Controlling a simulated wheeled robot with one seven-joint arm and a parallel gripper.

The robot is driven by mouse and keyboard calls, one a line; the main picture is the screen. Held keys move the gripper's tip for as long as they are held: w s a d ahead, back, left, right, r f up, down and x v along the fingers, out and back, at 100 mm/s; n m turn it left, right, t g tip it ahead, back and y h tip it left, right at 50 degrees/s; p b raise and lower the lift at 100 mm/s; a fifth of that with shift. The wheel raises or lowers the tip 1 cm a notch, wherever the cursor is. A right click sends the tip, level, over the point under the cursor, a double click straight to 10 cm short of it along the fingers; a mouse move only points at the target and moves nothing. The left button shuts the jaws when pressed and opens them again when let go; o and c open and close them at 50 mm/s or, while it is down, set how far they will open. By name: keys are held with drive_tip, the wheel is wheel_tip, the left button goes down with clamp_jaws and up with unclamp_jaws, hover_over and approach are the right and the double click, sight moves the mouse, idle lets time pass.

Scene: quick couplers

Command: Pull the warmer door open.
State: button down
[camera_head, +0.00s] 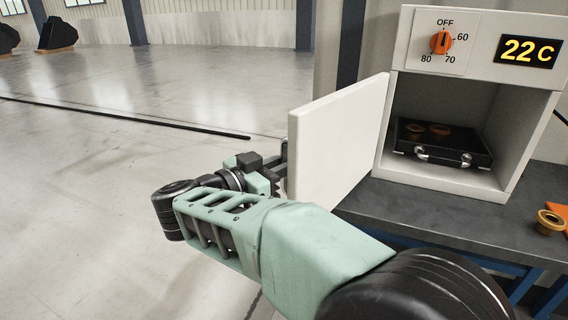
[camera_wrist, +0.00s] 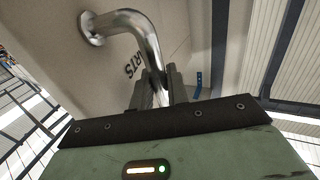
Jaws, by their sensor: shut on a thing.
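The warmer is a white box with its door (camera_head: 338,135) swung wide open to the left, its inside face towards the head camera. The door's outer face (camera_wrist: 65,75) fills the left of the wrist view, with part of some lettering on it. A bent metal handle (camera_wrist: 128,22) stands out from that face. My gripper (camera_wrist: 157,88) is shut on the handle's bar. In the head view my gripper (camera_head: 276,168) is at the door's left edge, its fingertips partly hidden.
Inside the warmer (camera_head: 490,190) lies a black case (camera_head: 440,145) with two brass-coloured rings on top. The orange dial (camera_head: 441,42) points to OFF and the display (camera_head: 527,50) reads 22C. A brass ring (camera_head: 550,220) sits on the dark bench (camera_head: 440,215). Open floor (camera_head: 90,190) lies left.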

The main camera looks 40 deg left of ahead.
drive_tip(key=c, duration=1.5)
unclamp_jaws()
drive_tip(key=shift+w, duration=0.15)
drive_tip(key=shift+o, duration=0.2)
drive_tip(key=s+a+b, duration=0.1)
drive_tip(key=s+a, duration=0.2)
drive_tip(key=s, duration=1.4)
drive_tip(key=shift+s, duration=0.1)
